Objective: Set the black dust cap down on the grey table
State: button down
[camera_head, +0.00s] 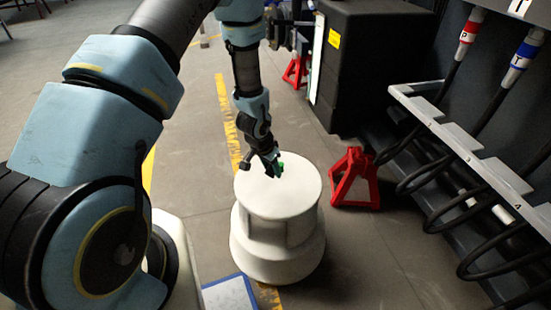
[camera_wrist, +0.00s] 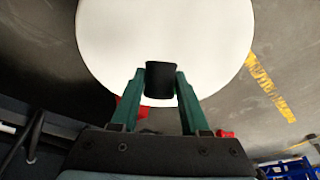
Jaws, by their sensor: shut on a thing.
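The black dust cap (camera_wrist: 160,80) is held between the two green fingers of my gripper (camera_wrist: 160,92) in the wrist view. In the head view my gripper (camera_head: 273,168) is over the far part of the round pale table (camera_head: 288,198), and the cap cannot be made out there. The table top (camera_wrist: 110,40) fills the upper middle of the wrist view, behind the cap. I cannot tell whether the cap touches the table top or is just above it. The visible part of the table top is bare.
A red jack stand (camera_head: 355,180) is right of the table, and another (camera_head: 295,72) is farther back. A black cabinet (camera_head: 370,65) stands behind. A grey rack (camera_head: 470,150) with black hoses is at the right. A blue-edged panel (camera_head: 228,293) lies in front.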

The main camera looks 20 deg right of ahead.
aim_at(277, 188)
jog(key=shift+s+d+r+m, duration=0.3)
jog(key=shift+s+d+m, duration=0.1)
jog(key=shift+s, duration=0.25)
jog(key=shift+f+b, duration=2)
jog(key=shift+f, duration=0.95)
jog(key=shift+f, duration=0.3)
jog(key=shift+c, duration=1.6)
grip_release()
jog(key=v, duration=1.1)
jog(key=shift+w+d+p, duration=0.15)
jog(key=shift+p, duration=0.15)
